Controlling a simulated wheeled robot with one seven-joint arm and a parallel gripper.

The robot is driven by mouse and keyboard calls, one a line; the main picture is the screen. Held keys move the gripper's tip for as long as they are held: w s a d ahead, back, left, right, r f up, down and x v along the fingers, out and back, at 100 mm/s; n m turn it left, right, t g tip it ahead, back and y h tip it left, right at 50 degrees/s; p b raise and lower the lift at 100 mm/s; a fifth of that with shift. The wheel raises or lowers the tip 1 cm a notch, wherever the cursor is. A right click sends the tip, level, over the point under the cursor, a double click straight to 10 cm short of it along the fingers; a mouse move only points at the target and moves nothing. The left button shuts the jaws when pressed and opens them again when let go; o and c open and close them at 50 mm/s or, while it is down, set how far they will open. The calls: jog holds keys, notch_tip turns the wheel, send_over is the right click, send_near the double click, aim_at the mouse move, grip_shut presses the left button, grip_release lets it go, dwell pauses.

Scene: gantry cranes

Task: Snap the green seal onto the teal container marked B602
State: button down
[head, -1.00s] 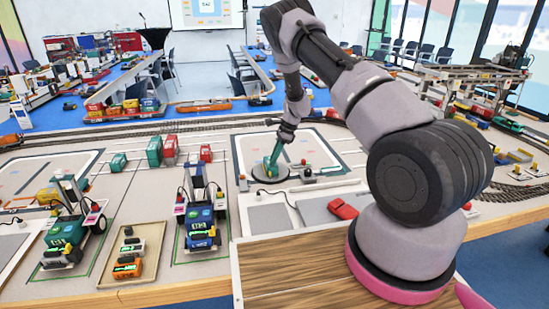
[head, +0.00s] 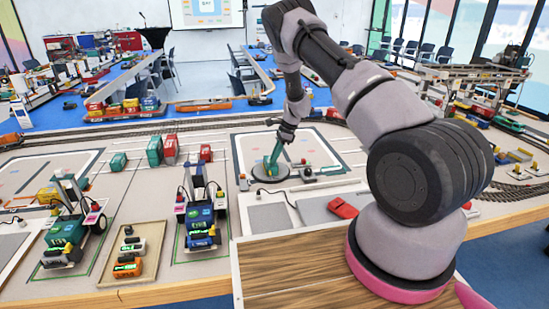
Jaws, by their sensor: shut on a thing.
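My gripper (head: 284,135) is at the end of my arm, low over the far middle of the layout table. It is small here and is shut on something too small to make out. A green crane-like arm (head: 273,160) on a round grey base stands just below it. I cannot tell whether they touch. A teal container (head: 154,151) stands beside red ones left of my gripper, and a smaller teal one (head: 118,162) is further left. Another teal block (head: 68,231) is at the left gantry crane. The marking B602 is not readable on any of them. I cannot pick out the green seal.
Two small gantry cranes, the left one and the right one (head: 198,215), stand on the near left. A beige tray (head: 110,275) with several small blocks lies between them. A red object (head: 342,208) lies on the grey plate. Rail tracks run behind.

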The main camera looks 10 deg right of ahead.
jog(key=shift+f, duration=0.25)
dwell(0.4)
jog(key=shift+c, duration=1.4)
grip_release()
notch_tip(320, 180, up, 7)
jog(key=shift+r, duration=0.1)
